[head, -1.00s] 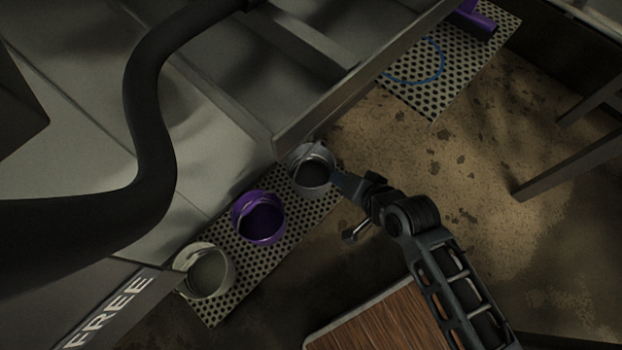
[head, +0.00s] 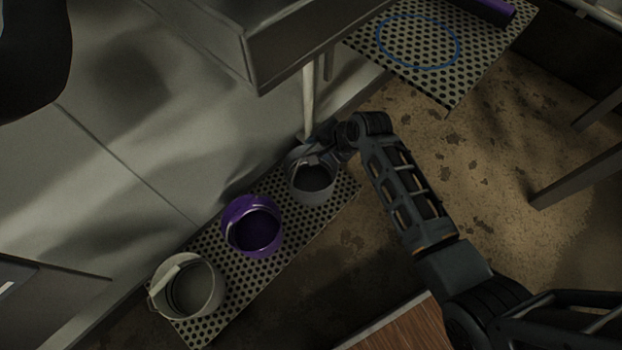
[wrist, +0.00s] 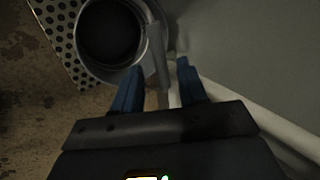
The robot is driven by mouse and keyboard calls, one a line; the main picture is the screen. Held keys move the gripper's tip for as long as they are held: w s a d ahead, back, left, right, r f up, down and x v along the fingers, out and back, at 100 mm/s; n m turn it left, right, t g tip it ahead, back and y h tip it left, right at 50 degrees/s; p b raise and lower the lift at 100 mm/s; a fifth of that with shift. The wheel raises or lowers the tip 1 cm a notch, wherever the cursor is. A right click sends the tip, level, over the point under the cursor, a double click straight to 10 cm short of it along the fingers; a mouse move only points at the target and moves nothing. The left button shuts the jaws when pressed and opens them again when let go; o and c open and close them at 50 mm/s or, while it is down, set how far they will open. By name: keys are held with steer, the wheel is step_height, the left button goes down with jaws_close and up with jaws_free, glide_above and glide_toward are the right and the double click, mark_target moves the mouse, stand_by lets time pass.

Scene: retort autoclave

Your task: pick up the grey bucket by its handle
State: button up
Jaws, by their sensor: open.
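The grey bucket (head: 313,180) stands upright at the far end of a perforated plate (head: 222,278) on the floor. My gripper (head: 314,150) is at its upper rim in the head view, partly hidden by my wrist. In the wrist view the grey bucket (wrist: 108,32) is at upper left. A grey strip on its right side, which looks like the handle (wrist: 157,66), shows between the two blue fingertips of my gripper (wrist: 158,76). The fingers are apart on either side of it. Whether they touch it I cannot tell.
A purple bucket (head: 252,226) and a pale bucket (head: 189,287) stand on the same plate. A pale wall panel and an overhanging metal box (head: 310,35) are close by. Another perforated plate with a blue ring (head: 418,67) lies at upper right. Brown floor (head: 430,150) is open to the right.

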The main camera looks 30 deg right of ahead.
mark_target(315, 147)
steer(key=b+x, duration=0.1)
steer(key=x, duration=0.2)
steer(key=shift+w+f, duration=0.15)
jaws_close()
stand_by(0.5)
